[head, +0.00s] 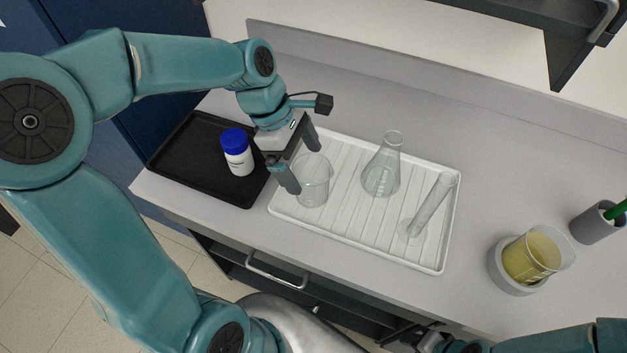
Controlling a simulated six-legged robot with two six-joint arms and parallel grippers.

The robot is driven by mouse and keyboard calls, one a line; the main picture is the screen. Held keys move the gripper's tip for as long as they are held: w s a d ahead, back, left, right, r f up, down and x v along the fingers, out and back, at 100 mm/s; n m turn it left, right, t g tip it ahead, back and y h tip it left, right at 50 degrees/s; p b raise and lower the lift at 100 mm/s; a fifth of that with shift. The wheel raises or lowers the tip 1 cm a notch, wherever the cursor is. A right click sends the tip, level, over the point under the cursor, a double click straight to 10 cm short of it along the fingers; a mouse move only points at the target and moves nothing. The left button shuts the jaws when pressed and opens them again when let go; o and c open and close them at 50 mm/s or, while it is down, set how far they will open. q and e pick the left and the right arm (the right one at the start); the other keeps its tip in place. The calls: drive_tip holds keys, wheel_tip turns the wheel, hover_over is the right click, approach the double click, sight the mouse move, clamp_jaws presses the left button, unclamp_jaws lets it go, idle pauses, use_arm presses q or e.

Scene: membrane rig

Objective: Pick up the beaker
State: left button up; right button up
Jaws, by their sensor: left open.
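A clear, empty glass beaker (314,186) stands upright at the left end of a white ribbed tray (362,247). My left gripper (303,166) is open, with its two dark fingers at the beaker's left side and rim. One finger is near the far side of the rim and the other near the close side. I cannot tell whether either finger touches the glass. A second beaker with yellow liquid (532,256) sits in a round grey holder (512,285) at the right. My right arm shows at the bottom right, but its gripper is not clearly visible.
A black tray (192,163) with a blue-capped white bottle (238,157) lies left. A grey cup (594,224) stands far right. A dark shelf (520,18) overhangs the back.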

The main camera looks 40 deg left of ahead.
sight(312, 180)
use_arm(q)
drive_tip(key=shift+s+d+f, duration=0.1)
drive_tip(key=shift+d+f, duration=0.2)
drive_tip(key=shift+f, duration=0.3)
drive_tip(key=x, duration=0.4)
drive_tip(key=shift+d+f, duration=0.1)
drive_tip(key=shift+f, duration=0.05)
drive_tip(key=c, duration=1)
